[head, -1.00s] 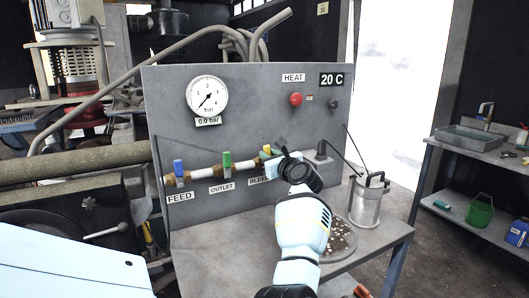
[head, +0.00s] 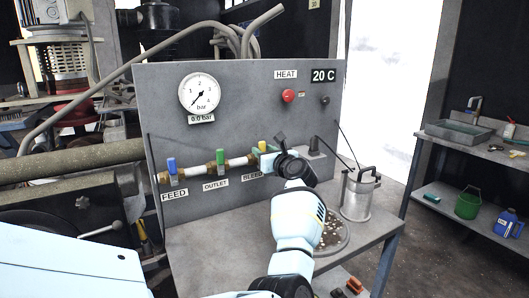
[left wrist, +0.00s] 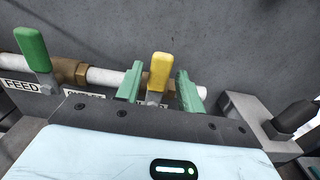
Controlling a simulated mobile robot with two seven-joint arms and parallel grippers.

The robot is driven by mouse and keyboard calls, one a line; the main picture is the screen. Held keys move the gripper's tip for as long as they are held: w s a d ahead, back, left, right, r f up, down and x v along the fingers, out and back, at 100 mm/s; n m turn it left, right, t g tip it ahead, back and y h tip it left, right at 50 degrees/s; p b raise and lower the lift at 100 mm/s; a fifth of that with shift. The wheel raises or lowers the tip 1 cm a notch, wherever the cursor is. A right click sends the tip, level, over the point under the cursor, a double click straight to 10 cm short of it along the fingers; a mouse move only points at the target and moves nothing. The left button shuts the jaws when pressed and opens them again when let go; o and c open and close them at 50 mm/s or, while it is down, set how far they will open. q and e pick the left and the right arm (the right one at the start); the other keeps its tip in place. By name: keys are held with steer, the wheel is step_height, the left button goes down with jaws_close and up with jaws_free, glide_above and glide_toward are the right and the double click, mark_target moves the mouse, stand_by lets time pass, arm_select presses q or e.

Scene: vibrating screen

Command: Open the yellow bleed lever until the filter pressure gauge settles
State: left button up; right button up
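The yellow bleed lever (head: 262,146) stands upright on the pipe of a grey panel, above the label BLEED; my gripper partly covers the label. It also shows in the left wrist view (left wrist: 160,70). My left gripper (head: 272,151) is at this lever. In the left wrist view its green fingers (left wrist: 160,90) are apart, one on each side of the lever, with visible gaps. The pressure gauge (head: 199,93) has its needle at the low end, and its display (head: 201,119) reads 0.0 bar. My right gripper is not in view.
A blue lever (head: 171,165) at FEED and a green lever (head: 220,156) at OUTLET share the pipe. A red button (head: 288,96) sits under HEAT.

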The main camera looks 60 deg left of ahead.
arm_select(q)
steer(key=shift+o, duration=0.3)
steer(key=shift+d, duration=0.1)
steer(key=d, duration=0.7)
steer(key=shift+s+d+b, duration=0.3)
steer(key=shift+s, duration=0.1)
